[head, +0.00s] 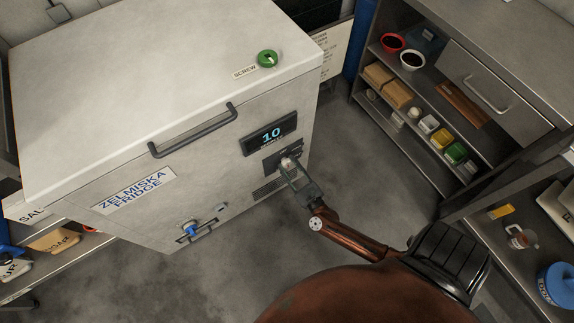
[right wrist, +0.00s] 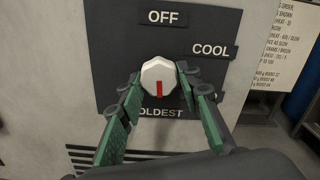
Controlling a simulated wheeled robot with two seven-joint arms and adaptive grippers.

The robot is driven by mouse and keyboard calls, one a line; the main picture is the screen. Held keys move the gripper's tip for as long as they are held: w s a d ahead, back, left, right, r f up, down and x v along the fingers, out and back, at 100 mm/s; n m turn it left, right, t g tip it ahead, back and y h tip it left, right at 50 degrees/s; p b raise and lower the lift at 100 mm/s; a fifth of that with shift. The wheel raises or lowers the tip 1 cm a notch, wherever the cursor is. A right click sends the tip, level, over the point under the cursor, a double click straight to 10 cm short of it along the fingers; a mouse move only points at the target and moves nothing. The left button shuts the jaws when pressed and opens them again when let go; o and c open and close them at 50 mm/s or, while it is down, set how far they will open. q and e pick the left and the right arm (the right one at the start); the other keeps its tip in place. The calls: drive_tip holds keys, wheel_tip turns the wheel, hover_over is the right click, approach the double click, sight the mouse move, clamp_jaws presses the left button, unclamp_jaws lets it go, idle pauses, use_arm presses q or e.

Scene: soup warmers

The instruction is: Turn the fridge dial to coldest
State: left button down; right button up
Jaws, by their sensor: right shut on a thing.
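The fridge (head: 85,95) is a white chest labelled "ZELMISKA FRIDGE", with a black handle on its front. Its display (head: 270,134) reads 10. The dial (right wrist: 159,75) is a white faceted knob with a red mark on a dark panel. The red mark points down, toward the "COLDEST" label (right wrist: 160,112), whose first letter is hidden by a finger. "OFF" is above and "COOL" is at the upper right. My right gripper (head: 291,168) is at the panel, its green-padded fingers (right wrist: 158,79) shut on the dial from both sides. My left gripper is not in view.
A green round object (head: 267,58) lies on the lid beside a "SCREW" label. A blue-handled valve (head: 192,230) is low on the front. A metal shelf unit (head: 449,186) with bowls and boxes stands at right. Floor between fridge and shelves is clear.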

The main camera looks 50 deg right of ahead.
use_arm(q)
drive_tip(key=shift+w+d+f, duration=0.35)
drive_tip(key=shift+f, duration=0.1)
use_arm(e)
drive_tip(key=shift+a+f+m, duration=0.1)
drive_tip(key=shift+a+m, duration=0.05)
drive_tip(key=shift+m, duration=0.55)
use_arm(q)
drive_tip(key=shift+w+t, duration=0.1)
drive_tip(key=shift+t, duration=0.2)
use_arm(e)
drive_tip(key=o, duration=1.2)
drive_tip(key=shift+c, duration=0.2)
drive_tip(key=shift+s, duration=0.15)
drive_tip(key=v, duration=1.1)
drive_tip(key=shift+s, duration=0.35)
